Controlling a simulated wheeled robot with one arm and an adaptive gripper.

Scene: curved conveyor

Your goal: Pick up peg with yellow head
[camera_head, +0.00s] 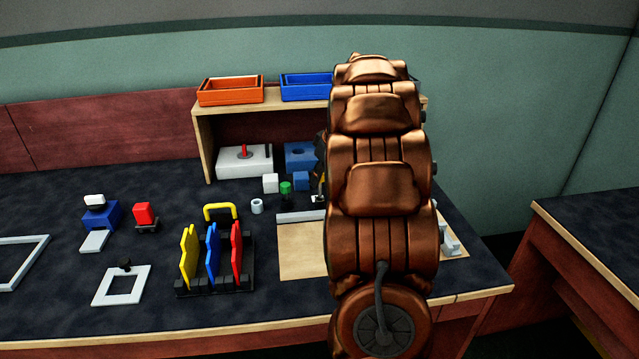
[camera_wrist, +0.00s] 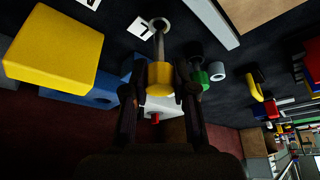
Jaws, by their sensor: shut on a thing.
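The peg with the yellow head (camera_wrist: 160,75) is in the middle of the wrist view. Its grey shaft runs up the picture from the head to a light ring (camera_wrist: 153,22) on the dark table; whether the shaft touches the ring is unclear. My gripper (camera_wrist: 161,92) is shut on the yellow head, with one dark finger on each side. In the head view my bronze arm hides the peg and most of the gripper.
A large yellow block (camera_wrist: 53,48) is close at the left in the wrist view, beside blue blocks. A green-topped peg (camera_head: 285,187), white block (camera_head: 270,183) and white cylinder (camera_head: 257,206) stand left of my arm. A shelf (camera_head: 203,136) holds orange (camera_head: 230,96) and blue trays (camera_head: 304,93).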

